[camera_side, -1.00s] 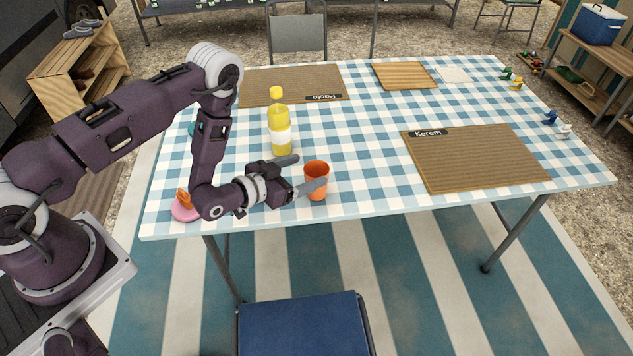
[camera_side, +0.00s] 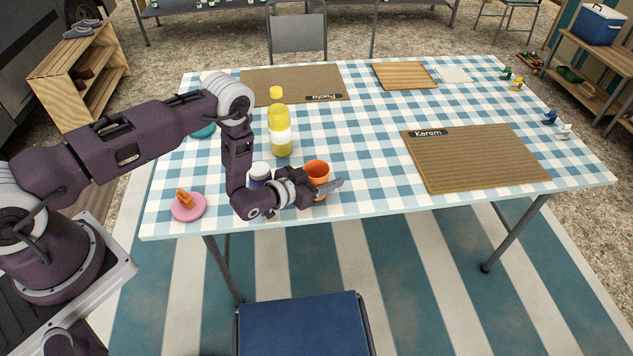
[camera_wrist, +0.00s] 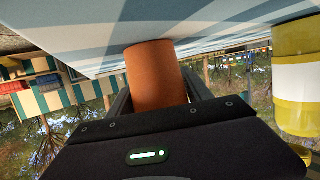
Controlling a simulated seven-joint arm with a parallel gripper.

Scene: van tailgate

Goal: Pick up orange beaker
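The orange beaker (camera_side: 316,168) stands upright on the checked tablecloth near the table's front edge. My gripper (camera_side: 326,181) is low at the beaker, with one finger passing in front of it and the other hidden behind it. In the wrist view the beaker (camera_wrist: 155,72) lies between the two fingers, which reach along its left and right sides. The fingers look open around it; contact is not clearly visible. My gripper body hides the beaker's near end there.
A yellow bottle (camera_side: 280,130) stands just behind the beaker. A white-lidded jar (camera_side: 259,173) stands close behind my wrist. A pink dish (camera_side: 188,208) with an orange item is at the front left. The Kerem placemat (camera_side: 475,160) lies right; cloth between is clear.

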